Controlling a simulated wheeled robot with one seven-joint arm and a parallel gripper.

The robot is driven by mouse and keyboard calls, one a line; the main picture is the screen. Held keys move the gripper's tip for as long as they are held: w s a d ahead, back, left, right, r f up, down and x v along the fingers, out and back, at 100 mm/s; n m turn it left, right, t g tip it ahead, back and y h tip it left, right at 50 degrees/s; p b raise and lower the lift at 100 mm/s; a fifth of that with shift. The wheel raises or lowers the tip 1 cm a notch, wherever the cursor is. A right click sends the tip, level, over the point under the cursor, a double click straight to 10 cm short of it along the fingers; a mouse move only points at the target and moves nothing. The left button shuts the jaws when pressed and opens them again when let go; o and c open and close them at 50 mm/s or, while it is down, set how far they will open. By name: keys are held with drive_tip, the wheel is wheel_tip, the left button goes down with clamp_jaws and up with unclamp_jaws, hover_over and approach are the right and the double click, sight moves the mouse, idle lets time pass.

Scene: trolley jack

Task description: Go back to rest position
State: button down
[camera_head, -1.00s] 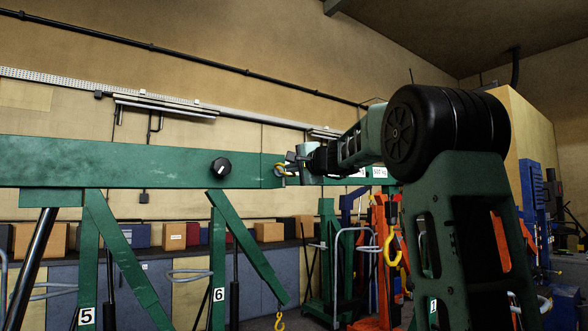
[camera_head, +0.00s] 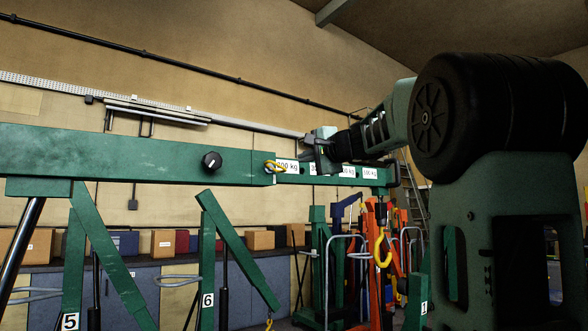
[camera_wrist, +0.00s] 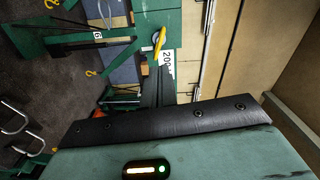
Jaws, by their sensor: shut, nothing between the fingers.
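A green crane beam (camera_head: 120,157) runs across the head view, with a black knob (camera_head: 211,162) on its side. A yellow ring-shaped pin handle (camera_head: 276,167) sits at the joint with the extension, beside weight labels (camera_head: 371,173). In the wrist view the yellow handle (camera_wrist: 160,41) is next to the "200" label (camera_wrist: 166,64). My gripper (camera_head: 322,158) is in front of the labelled extension, to the right of the yellow handle and apart from it. It is shut and empty. It partly hides the labels. A yellow hook (camera_head: 381,250) hangs near the beam's right end.
Numbered green cranes stand below the beam, marked 5 (camera_head: 70,321) and 6 (camera_head: 207,299). Orange and green lifting equipment (camera_head: 375,255) stands behind on the right. Boxes (camera_head: 163,242) line a shelf by the wall.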

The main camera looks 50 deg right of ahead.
drive_tip(key=b+v, duration=0.3)
drive_tip(key=v, duration=0.6)
drive_tip(key=shift+s, duration=0.3)
